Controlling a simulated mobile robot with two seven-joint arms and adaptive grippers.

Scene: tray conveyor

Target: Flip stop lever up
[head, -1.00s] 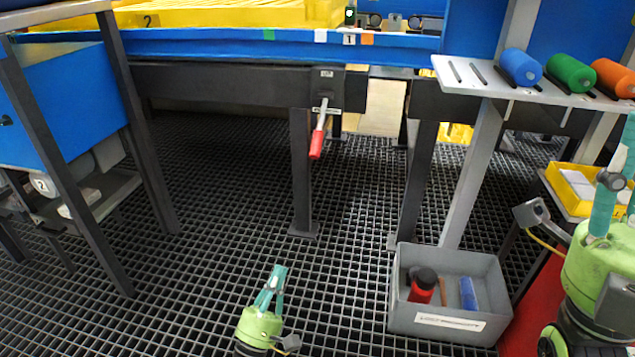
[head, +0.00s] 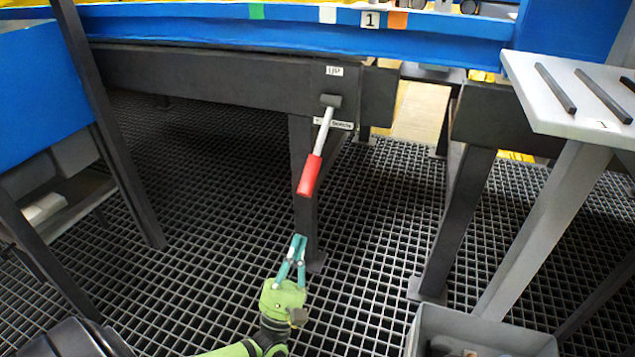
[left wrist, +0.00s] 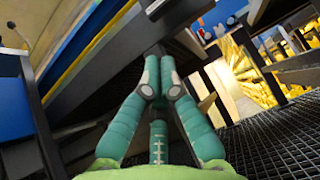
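The stop lever has a grey rod and a red handle (head: 309,176). It hangs down from a dark pivot block (head: 331,100) on the dark beam under the blue conveyor, tilted slightly left. A label reading "UP" (head: 334,71) sits above the pivot. My left gripper (head: 298,239) points up just below the red handle, apart from it in the picture. Its teal fingers come together at the tips, with nothing seen between them in the left wrist view (left wrist: 159,72). I cannot make out the red handle in the left wrist view. My right gripper is out of view.
A dark leg (head: 303,215) of the conveyor stands behind the handle. A pale shelf (head: 560,100) juts out at the right, with a grey bin (head: 480,330) on the floor below. A blue unit on dark legs stands left. Open grating lies between.

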